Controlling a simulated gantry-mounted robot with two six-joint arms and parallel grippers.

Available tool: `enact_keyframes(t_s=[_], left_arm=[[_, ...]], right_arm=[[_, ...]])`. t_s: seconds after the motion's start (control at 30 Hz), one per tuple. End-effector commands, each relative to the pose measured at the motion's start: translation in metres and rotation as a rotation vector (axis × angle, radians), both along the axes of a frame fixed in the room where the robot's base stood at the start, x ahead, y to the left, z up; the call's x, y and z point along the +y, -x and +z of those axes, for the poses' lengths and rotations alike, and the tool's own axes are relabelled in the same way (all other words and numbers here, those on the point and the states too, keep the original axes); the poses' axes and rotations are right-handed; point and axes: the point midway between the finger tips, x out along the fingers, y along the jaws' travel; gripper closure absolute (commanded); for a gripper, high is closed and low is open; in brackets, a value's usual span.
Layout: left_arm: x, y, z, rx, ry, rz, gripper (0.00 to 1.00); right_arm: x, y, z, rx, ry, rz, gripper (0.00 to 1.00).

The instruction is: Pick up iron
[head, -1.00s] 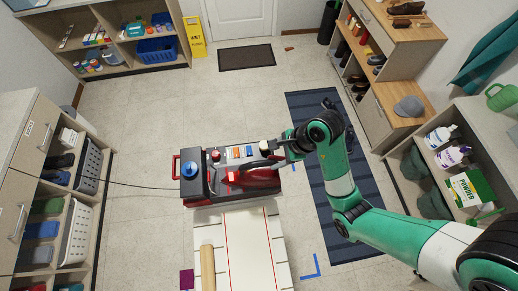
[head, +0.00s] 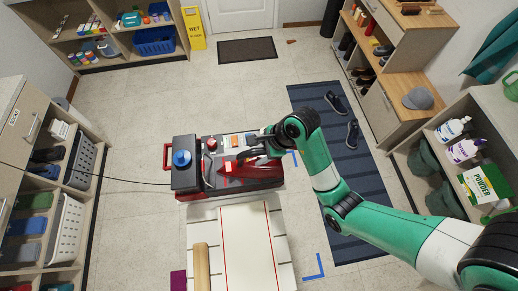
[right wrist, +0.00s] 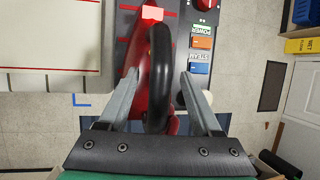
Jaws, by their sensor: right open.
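A red iron (head: 236,170) with a black handle lies on a red and dark-grey station at the head of a white board. In the right wrist view the iron's black handle (right wrist: 160,70) stands between my two grey fingers. My right gripper (head: 243,153) is over the iron. Its fingers (right wrist: 158,78) are open, one on each side of the handle, with a visible gap on both sides. The arm and gripper hide part of the iron in the head view. My left gripper is not in view.
The station carries a blue knob (head: 181,158), a red button (head: 211,143) and labelled orange (right wrist: 202,43) and blue (right wrist: 199,68) switches. The white board (head: 247,240) extends towards me. Shelves with bins line the left; a shoe cabinet and bottle shelf stand right.

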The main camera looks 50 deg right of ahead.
Motion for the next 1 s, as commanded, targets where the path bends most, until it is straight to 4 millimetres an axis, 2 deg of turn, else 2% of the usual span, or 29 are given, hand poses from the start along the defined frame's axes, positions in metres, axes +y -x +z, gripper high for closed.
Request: enact_keyframes(t_s=[0.13, 0.17, 0.5, 1.0], left_arm=[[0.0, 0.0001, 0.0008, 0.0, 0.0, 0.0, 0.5], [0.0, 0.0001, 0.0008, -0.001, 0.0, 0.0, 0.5], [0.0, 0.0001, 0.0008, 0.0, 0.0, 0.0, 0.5], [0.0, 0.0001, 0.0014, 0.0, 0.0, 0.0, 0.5]], right_arm=[[-0.0001, 0.0001, 0.0006, 0.0, 0.0, 0.0, 0.34], [-0.0001, 0.0001, 0.0006, 0.0, 0.0, 0.0, 0.38], [-0.0002, 0.0002, 0.0007, 0.0, 0.0, 0.0, 0.99], [-0.0002, -0.0009, 0.0039, -0.006, 0.0, 0.0, 1.0]])
